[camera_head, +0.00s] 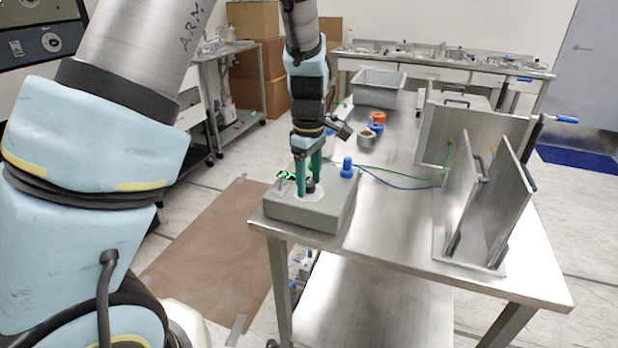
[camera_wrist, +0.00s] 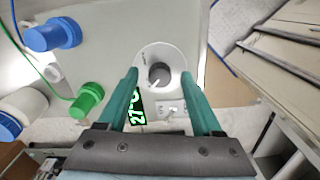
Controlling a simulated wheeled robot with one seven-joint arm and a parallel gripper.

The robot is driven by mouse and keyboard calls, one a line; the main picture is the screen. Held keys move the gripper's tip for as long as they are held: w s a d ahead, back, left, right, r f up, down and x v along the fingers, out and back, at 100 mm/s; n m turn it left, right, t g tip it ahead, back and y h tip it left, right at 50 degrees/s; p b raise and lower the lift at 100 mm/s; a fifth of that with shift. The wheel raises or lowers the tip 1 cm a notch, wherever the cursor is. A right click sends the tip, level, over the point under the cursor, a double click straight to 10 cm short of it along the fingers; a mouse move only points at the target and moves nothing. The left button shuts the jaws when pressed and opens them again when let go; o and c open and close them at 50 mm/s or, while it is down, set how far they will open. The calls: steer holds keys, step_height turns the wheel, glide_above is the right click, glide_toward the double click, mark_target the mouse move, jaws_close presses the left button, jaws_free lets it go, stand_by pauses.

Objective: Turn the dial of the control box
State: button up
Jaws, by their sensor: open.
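The control box (camera_head: 300,212) is a grey-green box on the near left corner of the steel table. Its dial (camera_wrist: 159,75) is a dark round knob on a white disc with a small pointer mark, seen from above in the wrist view. A green lit display (camera_wrist: 137,106) reading about 27°C lies beside the disc. My gripper (camera_head: 310,183) points down over the dial, with green fingers. In the wrist view the fingers (camera_wrist: 163,80) are apart, one on each side of the dial. I cannot tell whether they touch it.
A blue connector (camera_head: 347,167) stands on the box, and a green connector (camera_wrist: 88,98) shows in the wrist view. Cables run right to upright metal plates (camera_head: 465,200). A grey bin (camera_head: 378,88) and small containers stand farther back. The table's front middle is clear.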

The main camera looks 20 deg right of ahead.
jaws_close()
stand_by(0.5)
